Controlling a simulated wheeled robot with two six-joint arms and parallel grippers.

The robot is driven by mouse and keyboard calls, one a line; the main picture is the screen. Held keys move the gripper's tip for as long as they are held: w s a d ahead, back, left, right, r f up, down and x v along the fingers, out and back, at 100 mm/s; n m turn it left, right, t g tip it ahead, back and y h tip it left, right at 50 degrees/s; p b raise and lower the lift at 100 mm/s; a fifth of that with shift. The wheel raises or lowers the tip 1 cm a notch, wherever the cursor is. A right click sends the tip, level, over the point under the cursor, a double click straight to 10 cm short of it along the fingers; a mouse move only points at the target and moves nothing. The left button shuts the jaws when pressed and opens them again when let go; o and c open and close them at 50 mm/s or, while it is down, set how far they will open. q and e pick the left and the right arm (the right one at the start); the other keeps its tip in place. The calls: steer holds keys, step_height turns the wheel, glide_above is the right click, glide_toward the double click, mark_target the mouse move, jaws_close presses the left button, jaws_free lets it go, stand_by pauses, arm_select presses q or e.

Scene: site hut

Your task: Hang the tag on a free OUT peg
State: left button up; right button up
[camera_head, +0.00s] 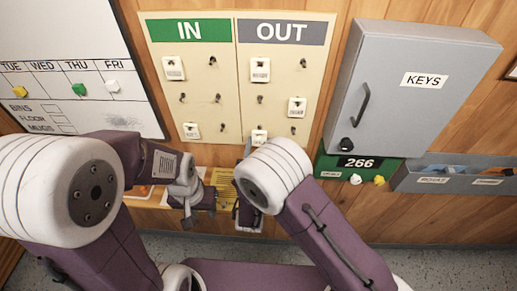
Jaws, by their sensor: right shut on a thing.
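The board's OUT side (284,85) has tags hanging at its upper left (260,69), middle right (297,106) and lower left (259,136). The last is partly covered by my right arm. Bare OUT pegs show at the upper right (303,63), middle left (260,98) and lower right (293,130). My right gripper (248,215) is below the board, partly behind its own wrist. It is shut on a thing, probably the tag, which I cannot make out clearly. My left gripper (197,207) is left of it, below the IN side; its jaw state is unclear.
The IN side (190,85) holds two tags and several bare pegs. A grey KEYS cabinet (405,90) stands out right of the board. A whiteboard (75,50) hangs at left.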

steer(key=shift+w, duration=1.15)
steer(key=shift+f+b, duration=0.25)
steer(key=shift+b, duration=0.35)
steer(key=o, duration=1.2)
